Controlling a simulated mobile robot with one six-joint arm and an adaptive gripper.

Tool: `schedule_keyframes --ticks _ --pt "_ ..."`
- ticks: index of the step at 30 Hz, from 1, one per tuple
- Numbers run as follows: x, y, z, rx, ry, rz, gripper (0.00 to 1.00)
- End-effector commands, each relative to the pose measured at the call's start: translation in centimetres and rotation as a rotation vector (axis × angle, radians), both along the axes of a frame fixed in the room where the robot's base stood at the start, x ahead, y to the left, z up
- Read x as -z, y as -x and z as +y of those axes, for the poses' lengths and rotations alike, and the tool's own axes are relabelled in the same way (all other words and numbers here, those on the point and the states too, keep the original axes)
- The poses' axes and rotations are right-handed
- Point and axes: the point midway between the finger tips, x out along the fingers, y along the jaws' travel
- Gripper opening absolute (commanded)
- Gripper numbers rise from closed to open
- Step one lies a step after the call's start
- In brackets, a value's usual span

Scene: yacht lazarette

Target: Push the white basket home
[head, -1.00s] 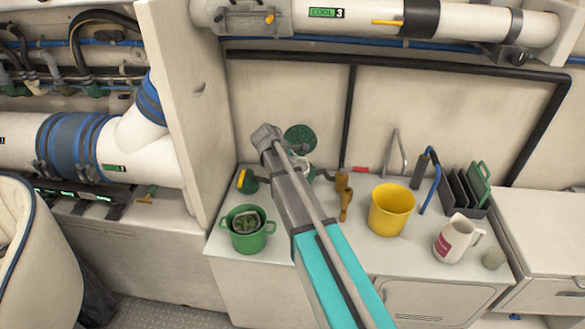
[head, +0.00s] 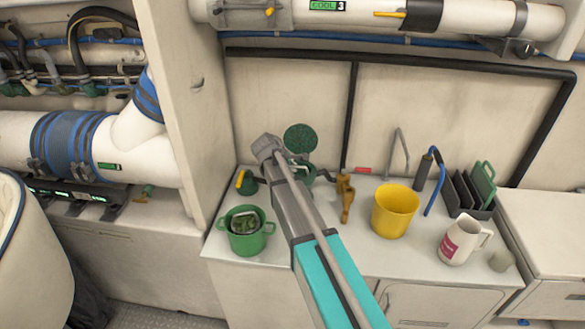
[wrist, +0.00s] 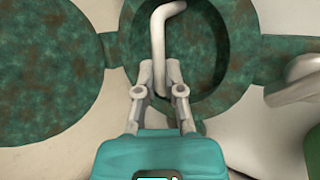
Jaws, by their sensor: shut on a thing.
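In the wrist view, my gripper (wrist: 159,72) has its fingers closed around the lower part of a pale bent handle (wrist: 158,30). The handle stands in a round, open, mottled-green housing (wrist: 205,45). I cannot make out the rest of a white basket; any body below the handle is hidden by the fingers and the dark interior. A mottled-green round disc (wrist: 50,75) lies left of the opening; it also shows upright against the wall in the head view (head: 300,139). In the head view, my arm covers much of the housing, and my fingers are hidden.
A green pot (head: 246,235) stands left of my arm. A brown-yellow tool (head: 345,196), a yellow bucket (head: 394,213), a white jug (head: 463,241) and a dark rack (head: 470,200) stand to the right. The counter front edge is mostly clear.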

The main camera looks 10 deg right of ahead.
Motion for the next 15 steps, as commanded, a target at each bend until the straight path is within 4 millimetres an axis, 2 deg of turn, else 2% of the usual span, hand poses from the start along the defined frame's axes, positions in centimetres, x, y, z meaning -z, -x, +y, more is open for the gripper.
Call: schedule_keyframes --ticks 4,5,9,10,15 --pt "0.40 -0.01 0.00 0.000 0.000 0.000 0.00" --pt "0.29 0.00 0.00 0.000 0.000 0.000 0.17" --pt "0.25 0.01 0.00 0.000 0.000 0.000 0.43" --pt "0.25 0.01 0.00 0.000 0.000 0.000 0.46" --pt "0.26 0.00 0.00 0.000 0.000 0.000 0.46"
